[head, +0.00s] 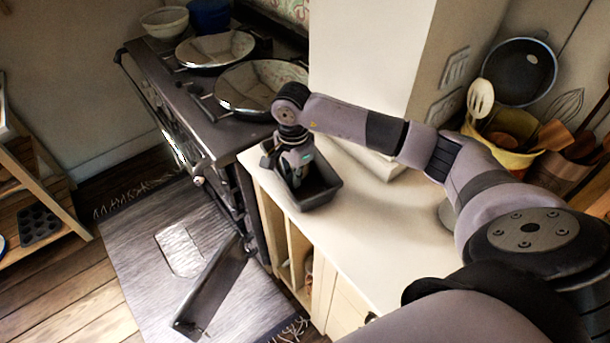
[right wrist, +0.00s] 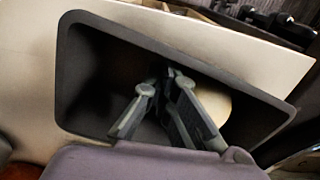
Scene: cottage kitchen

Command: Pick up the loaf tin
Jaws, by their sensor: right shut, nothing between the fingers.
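The loaf tin (head: 322,196) is a dark grey, rectangular, deep pan. It sits upright on the cream worktop beside the range cooker. My right gripper (head: 297,178) points down into the tin, with its fingers inside the walls. In the right wrist view the tin (right wrist: 85,75) fills most of the picture, and my right gripper (right wrist: 160,75) is shut with nothing between its fingers. The fingertips are in shadow, so I cannot tell whether they touch the tin's floor. My left gripper is not in view.
The range cooker (head: 205,132) stands to the left, its lids (head: 262,84) at the back and an oven door (head: 215,285) hanging open. A white wall block (head: 365,60) rises behind the tin. A yellow utensil bowl (head: 512,157) stands at the right. The worktop (head: 375,230) in front is clear.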

